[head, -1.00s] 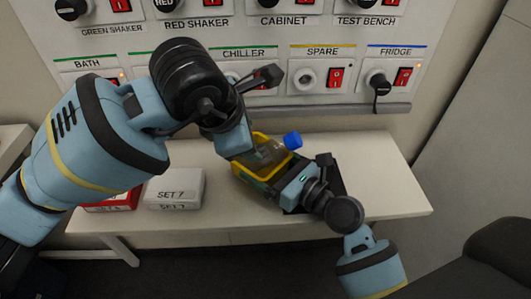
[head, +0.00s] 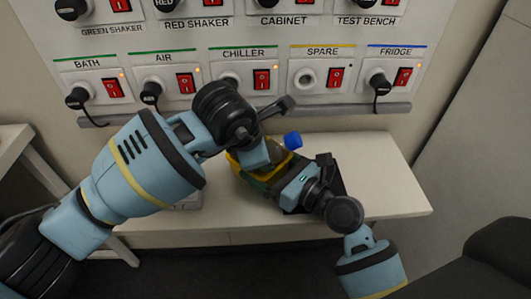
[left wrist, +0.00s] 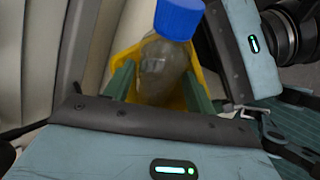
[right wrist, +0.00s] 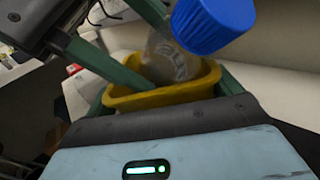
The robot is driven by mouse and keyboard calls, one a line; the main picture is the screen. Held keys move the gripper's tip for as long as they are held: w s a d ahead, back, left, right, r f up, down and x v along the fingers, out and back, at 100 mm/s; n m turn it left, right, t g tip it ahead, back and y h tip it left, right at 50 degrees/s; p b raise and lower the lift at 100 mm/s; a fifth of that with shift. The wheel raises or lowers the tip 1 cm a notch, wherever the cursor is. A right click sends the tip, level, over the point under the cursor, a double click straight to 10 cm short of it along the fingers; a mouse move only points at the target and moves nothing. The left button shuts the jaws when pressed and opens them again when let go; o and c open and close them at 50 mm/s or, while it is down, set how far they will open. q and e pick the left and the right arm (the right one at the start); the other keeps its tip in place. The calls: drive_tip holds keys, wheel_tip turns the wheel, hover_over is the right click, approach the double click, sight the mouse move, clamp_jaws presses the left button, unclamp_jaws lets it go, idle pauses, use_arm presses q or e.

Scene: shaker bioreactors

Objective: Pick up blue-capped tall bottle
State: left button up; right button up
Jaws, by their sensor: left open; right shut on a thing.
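The bottle (head: 277,150) has a clear body and a blue cap (head: 293,140). It leans in a yellow container (head: 233,158) above the table, its cap pointing right in the head view. My left gripper (left wrist: 158,72) is open, with its green fingers on either side of the bottle body (left wrist: 160,65); whether they touch it I cannot tell. My right gripper (right wrist: 165,92) is shut on the yellow container (right wrist: 150,100). The bottle's lower part is hidden inside the container. In the head view my left gripper (head: 262,160) covers part of the bottle.
The white table (head: 375,180) has free room on its right. A wall panel (head: 220,40) with switches, plugs and cables stands behind it. A tall grey cabinet (head: 470,130) stands at the right.

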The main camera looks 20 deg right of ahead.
use_arm(q)
drive_tip(key=c, duration=0.8)
wheel_tip(320, 180, up, 10)
drive_tip(key=shift+r, duration=0.1)
drive_tip(key=shift+c, duration=0.2)
